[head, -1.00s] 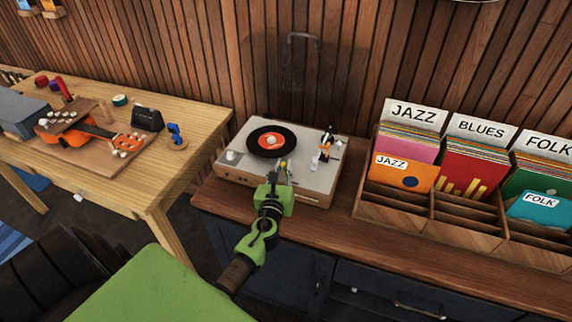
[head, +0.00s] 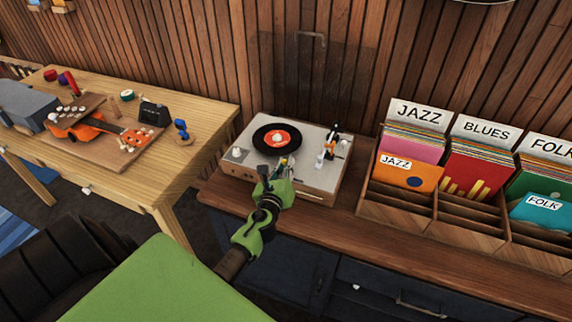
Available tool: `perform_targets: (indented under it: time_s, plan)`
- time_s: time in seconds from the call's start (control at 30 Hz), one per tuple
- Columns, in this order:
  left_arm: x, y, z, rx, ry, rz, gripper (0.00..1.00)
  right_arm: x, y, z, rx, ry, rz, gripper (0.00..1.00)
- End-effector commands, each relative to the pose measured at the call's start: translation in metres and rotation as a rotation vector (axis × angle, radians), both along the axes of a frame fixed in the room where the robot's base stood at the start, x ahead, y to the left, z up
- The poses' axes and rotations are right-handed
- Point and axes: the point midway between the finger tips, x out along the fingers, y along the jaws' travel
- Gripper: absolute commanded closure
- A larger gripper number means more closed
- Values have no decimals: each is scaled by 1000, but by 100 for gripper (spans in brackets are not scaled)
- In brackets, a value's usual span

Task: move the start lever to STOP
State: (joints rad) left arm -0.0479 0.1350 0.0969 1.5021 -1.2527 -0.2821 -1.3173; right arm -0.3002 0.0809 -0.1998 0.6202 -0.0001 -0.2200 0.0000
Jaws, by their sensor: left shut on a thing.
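The record player (head: 240,166) has a silver-grey top and a wooden front and stands on the counter. A black record with an orange-red label (head: 277,139) lies on its platter. The tonearm (head: 334,134), dark with an orange part, is at the right of the deck. My left gripper (head: 283,169) is at the front middle of the deck, shut on what appears to be the start lever. The fingers hide most of the lever, and its STOP marking cannot be read. My right gripper is not in view.
A small white upright piece (head: 319,160) stands on the deck just right of my gripper. A wooden record rack (head: 400,216) with JAZZ, BLUES and FOLK sections is to the right. A workbench (head: 190,165) with an orange ukulele (head: 88,131) is at the left.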

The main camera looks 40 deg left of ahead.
Motion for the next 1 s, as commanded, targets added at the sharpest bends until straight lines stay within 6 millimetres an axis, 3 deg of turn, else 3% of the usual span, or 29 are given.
perform_targets:
  time_s: [0.07, 0.1, 0.17, 0.57, 0.77, 1.0]
  plan:
    - [-1, 0, -1, -1, 2, 1, 100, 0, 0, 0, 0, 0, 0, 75]
    - [-1, 0, -1, -1, 2, 1, 86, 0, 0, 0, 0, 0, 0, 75]
    - [-1, 0, -1, -1, 2, 1, 71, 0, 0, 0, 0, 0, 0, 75]
    - [-3, -1, 0, 0, 2, 0, 71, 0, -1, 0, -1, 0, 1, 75]
    - [-29, -12, 3, 0, 3, 0, 71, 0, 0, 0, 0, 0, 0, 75]
    - [-76, -31, 10, -1, 3, 1, 71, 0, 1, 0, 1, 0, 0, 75]
